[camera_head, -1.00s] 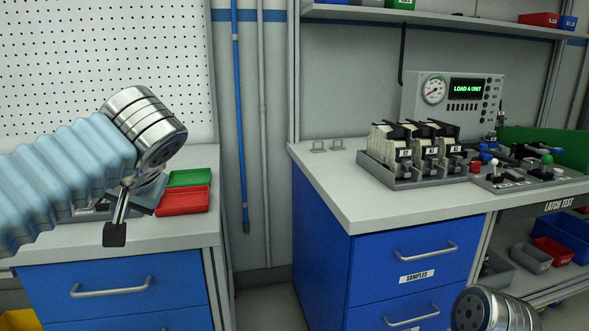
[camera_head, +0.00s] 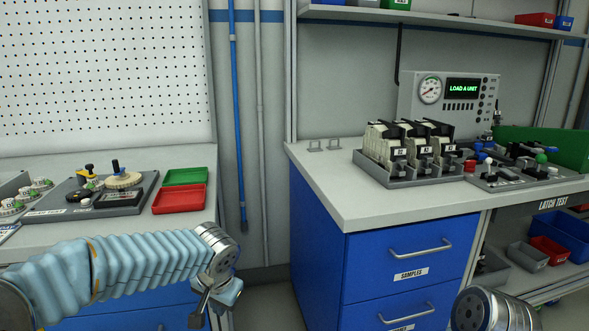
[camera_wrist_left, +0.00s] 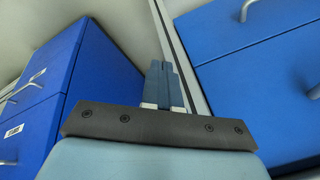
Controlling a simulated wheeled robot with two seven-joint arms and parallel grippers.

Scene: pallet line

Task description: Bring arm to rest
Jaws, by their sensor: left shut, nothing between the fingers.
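My left arm (camera_head: 140,262) comes in from the left, low in the head view, in front of the left bench. Its left gripper points down beside the bench's right front corner, and its fingertips cannot be made out there. In the left wrist view the left gripper (camera_wrist_left: 163,75) shows its two blue-grey fingers together, shut and empty. Blue drawer fronts lie beyond them on both sides. Of my right arm, only a metal joint (camera_head: 492,312) shows at the bottom right; the right gripper is out of view.
A left bench (camera_head: 60,243) holds a green tray (camera_head: 185,176), a red tray (camera_head: 180,198) and a grey fixture (camera_head: 65,203). A right bench (camera_head: 335,203) holds a grey rack (camera_head: 400,181) of units and a latch tester (camera_head: 525,178). A gap separates the benches.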

